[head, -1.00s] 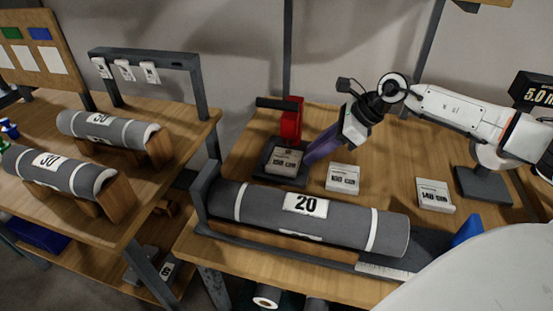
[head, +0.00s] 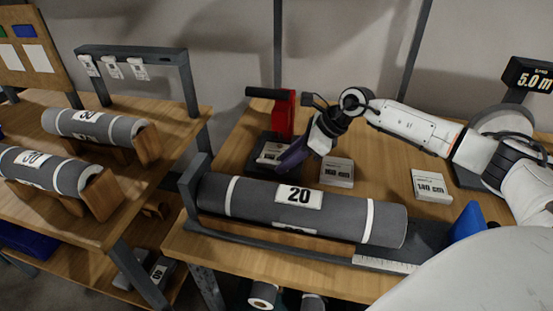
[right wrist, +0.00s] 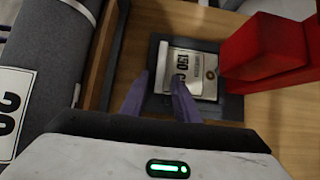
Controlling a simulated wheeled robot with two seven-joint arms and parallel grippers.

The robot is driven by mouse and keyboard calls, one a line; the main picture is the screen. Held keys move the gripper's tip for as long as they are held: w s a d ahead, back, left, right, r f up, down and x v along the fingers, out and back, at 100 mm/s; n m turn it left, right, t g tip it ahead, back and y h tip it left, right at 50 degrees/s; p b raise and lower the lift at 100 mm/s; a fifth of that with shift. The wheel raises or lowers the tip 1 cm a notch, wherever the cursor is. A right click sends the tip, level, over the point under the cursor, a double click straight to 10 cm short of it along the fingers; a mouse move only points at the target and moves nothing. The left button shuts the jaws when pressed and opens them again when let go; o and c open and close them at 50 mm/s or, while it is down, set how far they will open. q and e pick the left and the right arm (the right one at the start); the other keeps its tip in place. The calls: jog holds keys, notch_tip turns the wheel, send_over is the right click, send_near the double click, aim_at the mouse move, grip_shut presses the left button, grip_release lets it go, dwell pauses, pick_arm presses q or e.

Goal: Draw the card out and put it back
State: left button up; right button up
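A white card (head: 271,153) marked 150 lies in a dark tray under a red lever press. The card also shows in the right wrist view (right wrist: 190,72). My left gripper is not in view.
The red press (head: 284,115) rises behind the tray (right wrist: 229,108), close to my fingers. A grey roll marked 20 (head: 330,210) lies in front. A side table (head: 80,215) holds other rolls.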

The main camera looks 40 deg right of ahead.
jog(key=shift+s+f, duration=0.1)
jog(key=shift+f, duration=0.05)
grip_shut()
dwell(0.4)
jog(key=shift+a+r, duration=0.1)
jog(key=shift+r, duration=0.15)
jog(key=shift+s+a+r+p, duration=0.2)
jog(key=shift+s+a+p, duration=0.8)
jog(key=shift+s+a, duration=0.55)
jog(key=shift+w+a, duration=0.1)
jog(key=shift+w, duration=0.05)
jog(key=shift+r+p, duration=1.5)
jog(key=shift+r, duration=1.05)
